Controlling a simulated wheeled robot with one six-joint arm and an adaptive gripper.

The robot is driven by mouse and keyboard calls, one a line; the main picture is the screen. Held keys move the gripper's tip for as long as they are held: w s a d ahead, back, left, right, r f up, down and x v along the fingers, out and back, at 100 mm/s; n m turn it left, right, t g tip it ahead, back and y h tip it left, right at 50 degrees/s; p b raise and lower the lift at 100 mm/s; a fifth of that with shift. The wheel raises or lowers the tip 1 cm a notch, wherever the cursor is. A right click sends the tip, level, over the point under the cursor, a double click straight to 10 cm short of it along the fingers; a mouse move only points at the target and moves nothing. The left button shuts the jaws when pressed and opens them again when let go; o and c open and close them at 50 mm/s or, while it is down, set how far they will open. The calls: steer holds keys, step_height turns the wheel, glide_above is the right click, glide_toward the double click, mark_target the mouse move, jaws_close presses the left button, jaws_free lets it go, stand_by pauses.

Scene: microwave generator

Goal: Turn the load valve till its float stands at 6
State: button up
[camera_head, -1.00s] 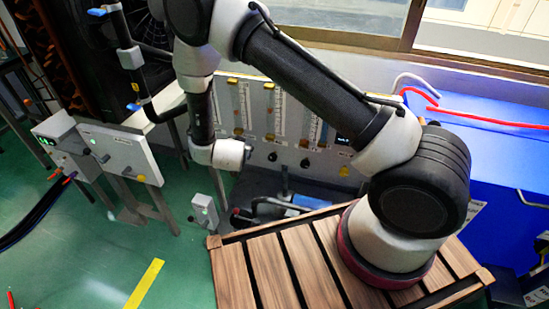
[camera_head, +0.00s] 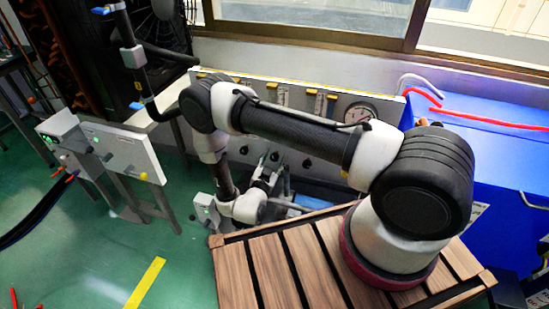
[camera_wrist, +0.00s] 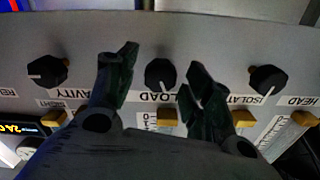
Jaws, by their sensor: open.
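The load valve is a black knob (camera_wrist: 160,74) with a white pointer mark, above the upside-down word LOAD on the grey panel (camera_wrist: 215,30) in the wrist view. My gripper (camera_wrist: 162,64) is open, with one dark finger on each side of the knob. I see gaps between fingers and knob; how deep the fingertips reach is unclear. The lower end of the load scale (camera_wrist: 148,118) shows below the label, partly covered by my gripper. Its float is not visible. In the head view my gripper (camera_head: 268,172) is at the panel's lower part, and my arm covers much of the scales.
Similar black knobs flank the load valve: one by the GRAVITY label (camera_wrist: 47,71) and one by the ISOLAT label (camera_wrist: 267,79). In the head view a round gauge (camera_head: 361,113) is at the panel's right.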

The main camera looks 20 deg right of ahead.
steer(key=shift+x, duration=0.75)
steer(key=c, duration=1)
steer(key=shift+n, duration=0.4)
steer(key=o, duration=1)
